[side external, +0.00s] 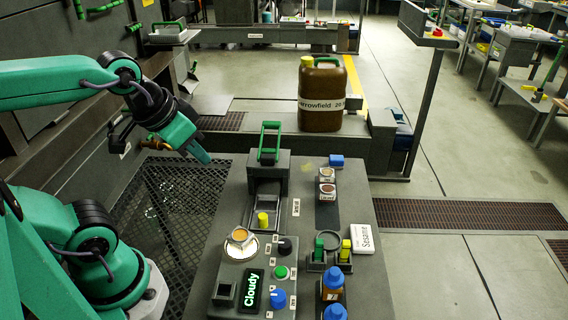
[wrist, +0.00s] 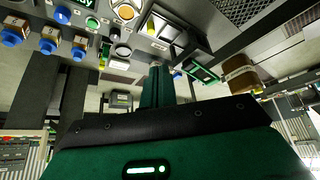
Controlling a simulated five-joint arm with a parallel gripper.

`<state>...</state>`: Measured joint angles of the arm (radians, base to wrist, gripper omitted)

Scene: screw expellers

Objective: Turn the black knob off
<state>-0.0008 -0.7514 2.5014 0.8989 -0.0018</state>
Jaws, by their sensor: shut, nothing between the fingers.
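The black knob (side external: 285,246) stands on the grey control panel in the side external view, just above the green button (side external: 282,272) and right of a cup on a white plate (side external: 240,246). My gripper (side external: 201,154) is shut and empty. It hangs in the air to the upper left of the panel, well apart from the knob. Its green fingers (wrist: 156,86) are together in the wrist view.
The panel also carries a blue knob (side external: 278,298), a yellow knob (side external: 263,220) and a display reading "Cloudy" (side external: 251,290). A green-handled press (side external: 269,160) rises at its back. Blue-capped bottles (side external: 333,284) and a white box (side external: 362,240) stand to the right. A brown jug (side external: 322,97) stands behind.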

